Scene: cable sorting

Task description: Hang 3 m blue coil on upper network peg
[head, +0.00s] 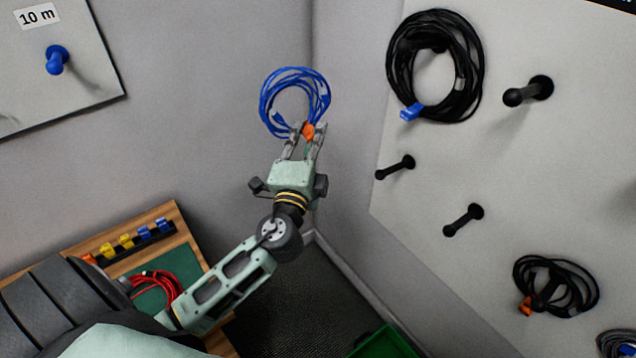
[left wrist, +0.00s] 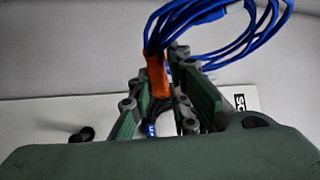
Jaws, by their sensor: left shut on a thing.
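The blue coil (head: 322,84) hangs in the air in the middle of the head view, with an orange tag (head: 308,130) at its lower edge. My left gripper (head: 307,129) is shut on the coil at this tag. The coil (left wrist: 205,15) and the tag (left wrist: 157,75) also show between the fingers in the left wrist view. A blue peg (head: 56,62) stands empty under a "10 m" label on the left board. Empty black pegs (head: 527,91) stand on the right board. No network label is readable, so I cannot tell which peg is the upper network one. My right gripper is out of view.
A black coil with a blue tag (head: 477,70) hangs high on the right board (head: 410,235); another with an orange tag (head: 583,277) hangs lower. A red coil (head: 167,284) lies on a wooden bench (head: 152,215) at lower left. A green crate (head: 385,343) is at the bottom.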

